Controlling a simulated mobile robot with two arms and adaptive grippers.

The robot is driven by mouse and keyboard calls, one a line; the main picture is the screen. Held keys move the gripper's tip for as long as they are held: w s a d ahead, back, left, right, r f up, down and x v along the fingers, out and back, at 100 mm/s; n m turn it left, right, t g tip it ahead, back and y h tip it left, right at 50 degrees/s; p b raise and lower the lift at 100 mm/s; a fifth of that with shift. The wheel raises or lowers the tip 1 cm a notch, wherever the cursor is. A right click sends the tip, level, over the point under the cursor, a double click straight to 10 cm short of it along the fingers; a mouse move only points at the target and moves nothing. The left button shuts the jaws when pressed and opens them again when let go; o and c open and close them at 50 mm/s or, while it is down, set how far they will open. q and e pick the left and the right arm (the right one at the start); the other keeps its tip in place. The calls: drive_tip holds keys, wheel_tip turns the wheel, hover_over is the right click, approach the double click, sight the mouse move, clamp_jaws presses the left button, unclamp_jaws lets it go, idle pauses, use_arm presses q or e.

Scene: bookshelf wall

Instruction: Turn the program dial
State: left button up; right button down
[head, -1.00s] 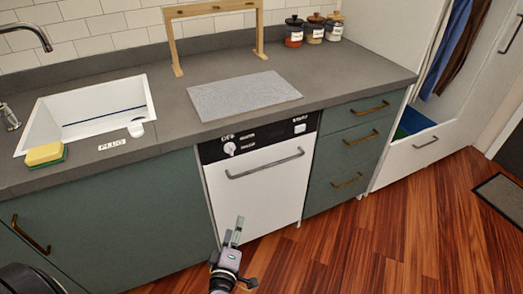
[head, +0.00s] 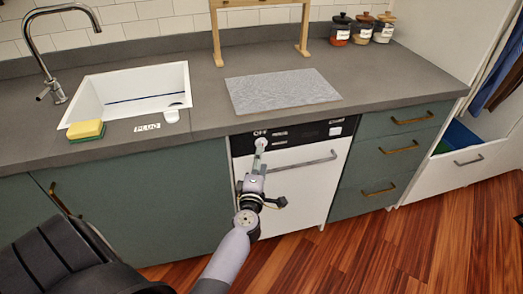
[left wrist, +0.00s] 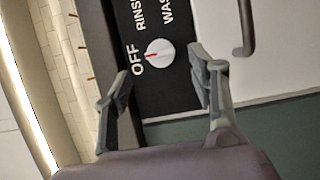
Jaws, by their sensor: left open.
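The program dial (left wrist: 158,52) is a small round white knob with a red mark. It sits on the black control panel (left wrist: 170,95) near the words OFF, RINSE and WASH, and its red mark points toward OFF. In the head view the dial (head: 261,142) is at the panel's left end. My left gripper (head: 259,160) is in front of it. In the left wrist view my left gripper (left wrist: 160,66) is open, with the dial between and just beyond its fingertips; I cannot tell whether they touch it. My right gripper is not in view.
The white dishwasher door (head: 310,190) has a grey bar handle (head: 318,161) just below the panel. The grey counter (head: 205,120) overhangs it. Green drawers (head: 385,170) stand at the right. A sink (head: 130,90) and sponge (head: 87,130) are at the left.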

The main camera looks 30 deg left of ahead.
sight(262, 145)
use_arm(q)
drive_tip(key=x, duration=0.5)
drive_tip(key=shift+w+b, duration=0.1)
drive_tip(key=shift+b, duration=0.2)
drive_tip(key=shift+c, duration=0.5)
drive_tip(key=c, duration=1.1)
